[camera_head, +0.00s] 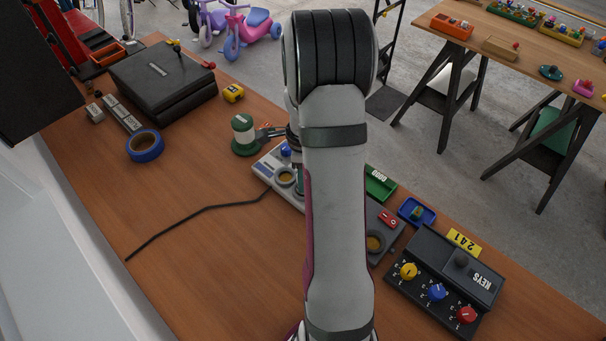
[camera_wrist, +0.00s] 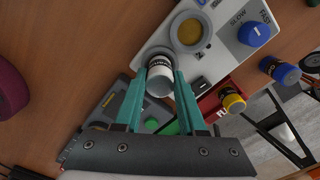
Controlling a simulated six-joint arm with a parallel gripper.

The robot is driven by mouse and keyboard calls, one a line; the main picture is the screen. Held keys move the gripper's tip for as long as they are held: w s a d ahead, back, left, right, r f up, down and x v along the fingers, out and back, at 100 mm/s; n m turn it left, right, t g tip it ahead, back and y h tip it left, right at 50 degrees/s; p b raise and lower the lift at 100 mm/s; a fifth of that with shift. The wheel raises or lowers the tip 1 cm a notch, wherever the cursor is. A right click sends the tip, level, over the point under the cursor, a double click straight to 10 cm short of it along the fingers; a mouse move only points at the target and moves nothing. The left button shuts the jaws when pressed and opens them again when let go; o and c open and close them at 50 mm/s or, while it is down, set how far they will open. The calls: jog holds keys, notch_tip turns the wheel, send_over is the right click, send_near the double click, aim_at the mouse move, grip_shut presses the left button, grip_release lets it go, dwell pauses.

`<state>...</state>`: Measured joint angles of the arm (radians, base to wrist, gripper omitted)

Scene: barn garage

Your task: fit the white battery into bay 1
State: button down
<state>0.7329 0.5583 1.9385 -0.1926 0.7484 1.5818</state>
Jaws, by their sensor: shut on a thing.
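In the wrist view my gripper (camera_wrist: 159,74) has its two teal fingers shut on the white battery (camera_wrist: 158,82), a short white cylinder with dark lettering. The battery's far end overlaps a round bay at the edge of the pale charger (camera_wrist: 222,62); I cannot tell whether it is above the bay or partly in it. Beside it is another round bay with a yellowish floor (camera_wrist: 190,32). A blue knob (camera_wrist: 257,31) sits on the charger. No bay number is readable. In the head view my arm hides most of the gripper and part of the charger (camera_head: 268,165).
In the wrist view a yellow-topped cylinder (camera_wrist: 233,101) and a blue cylinder (camera_wrist: 279,70) stand close to the charger. A black cord (camera_head: 205,210) crosses clear bench.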

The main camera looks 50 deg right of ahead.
jog(key=shift+f, duration=0.6)
dwell(0.5)
jog(key=c, duration=0.8)
grip_release()
jog(key=shift+o, duration=0.2)
jog(key=shift+r, duration=5.5)
